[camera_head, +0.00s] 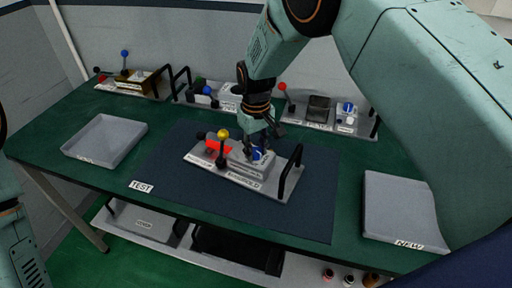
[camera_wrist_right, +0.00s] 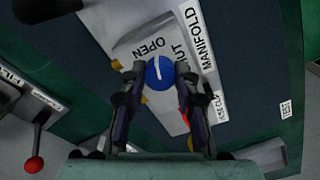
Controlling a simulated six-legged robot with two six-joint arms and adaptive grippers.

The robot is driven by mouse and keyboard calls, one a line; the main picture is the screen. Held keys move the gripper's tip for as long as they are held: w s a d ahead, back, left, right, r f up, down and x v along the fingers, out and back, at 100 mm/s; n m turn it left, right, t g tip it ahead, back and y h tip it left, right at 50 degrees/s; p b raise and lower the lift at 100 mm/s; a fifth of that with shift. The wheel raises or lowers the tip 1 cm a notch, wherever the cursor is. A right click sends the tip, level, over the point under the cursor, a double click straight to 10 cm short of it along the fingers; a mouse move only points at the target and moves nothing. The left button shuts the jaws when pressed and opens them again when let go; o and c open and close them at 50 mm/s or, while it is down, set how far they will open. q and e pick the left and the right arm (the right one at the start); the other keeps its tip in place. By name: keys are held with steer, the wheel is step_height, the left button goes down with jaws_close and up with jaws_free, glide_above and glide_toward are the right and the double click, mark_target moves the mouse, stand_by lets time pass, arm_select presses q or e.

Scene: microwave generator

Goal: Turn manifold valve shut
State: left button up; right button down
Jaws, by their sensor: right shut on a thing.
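The manifold module (camera_head: 238,183) is a grey plate on the dark mat, with a raised block and a MANIFOLD label. Its valve is a round blue knob (camera_wrist_right: 152,76) with a white pointer line; the knob also shows in the head view (camera_head: 257,155), partly covered by my fingers. My right gripper (camera_head: 258,150) reaches down from above and is shut on the knob, one finger on each side. My left gripper is not in view.
The plate also bears a yellow-ball lever (camera_head: 222,134), a red part (camera_head: 214,146) and a black handle (camera_head: 291,172). An empty grey tray (camera_head: 105,139) is left, another marked NEW (camera_head: 400,205) right. Other modules with levers line the bench's back.

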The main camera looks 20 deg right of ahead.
mark_target(256, 151)
steer(key=shift+w+d, duration=0.1)
steer(key=shift+w, duration=0.05)
steer(key=shift+r, duration=0.1)
stand_by(0.3)
steer(key=c, duration=1.3)
jaws_free()
steer(key=shift+c, duration=0.2)
steer(key=o, duration=0.4)
steer(key=shift+s, duration=0.2)
steer(key=shift+c, duration=0.2)
steer(key=shift+w, duration=0.1)
steer(key=shift+r, duration=0.2)
step_height(256, 151, up, 12)
steer(key=shift+f, duration=0.25)
